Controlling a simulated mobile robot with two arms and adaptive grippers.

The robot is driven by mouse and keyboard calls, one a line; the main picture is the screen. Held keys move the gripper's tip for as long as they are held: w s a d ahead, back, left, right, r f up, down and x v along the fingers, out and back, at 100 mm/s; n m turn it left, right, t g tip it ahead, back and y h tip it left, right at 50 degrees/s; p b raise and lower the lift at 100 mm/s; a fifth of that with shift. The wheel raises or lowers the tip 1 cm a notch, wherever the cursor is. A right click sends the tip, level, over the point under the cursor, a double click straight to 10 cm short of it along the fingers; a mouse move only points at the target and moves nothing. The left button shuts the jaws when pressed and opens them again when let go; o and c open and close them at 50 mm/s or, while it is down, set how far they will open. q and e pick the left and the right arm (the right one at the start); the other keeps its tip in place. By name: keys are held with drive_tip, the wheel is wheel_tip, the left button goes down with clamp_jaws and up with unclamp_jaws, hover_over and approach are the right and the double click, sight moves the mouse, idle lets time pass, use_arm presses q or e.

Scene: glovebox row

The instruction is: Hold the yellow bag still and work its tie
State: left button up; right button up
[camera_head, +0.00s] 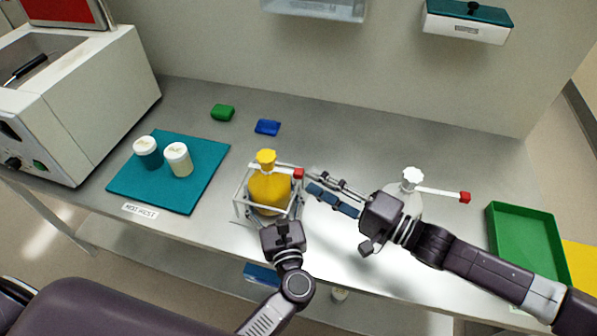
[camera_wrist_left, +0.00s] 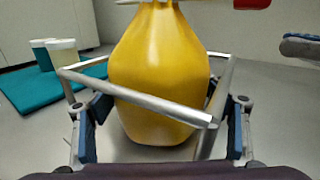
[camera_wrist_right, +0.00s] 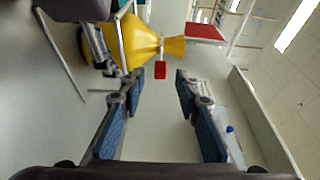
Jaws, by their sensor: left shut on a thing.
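The yellow bag (camera_head: 268,190) stands upright inside a light wire frame (camera_head: 240,208), its neck gathered at the top. Its tie is a pale strap at the neck, ending in a red tab (camera_head: 299,173) that points right. My right gripper (camera_head: 312,181) is open just right of the bag. In the right wrist view the red tab (camera_wrist_right: 160,70) shows in the gap between its fingers, slightly beyond the tips.
A white bag (camera_head: 412,178) with a similar red-tipped strap stands behind my right gripper. A green tray (camera_head: 540,258) is at the right. Two lidded jars stand on a teal mat (camera_head: 190,195) at left. Green (camera_head: 222,112) and blue (camera_head: 267,127) blocks lie behind the bag.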

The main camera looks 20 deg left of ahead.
sight(299, 171)
drive_tip(key=shift+x, duration=2.8)
drive_tip(key=shift+c, duration=0.5)
clamp_jaws()
drive_tip(key=shift+d, duration=0.1)
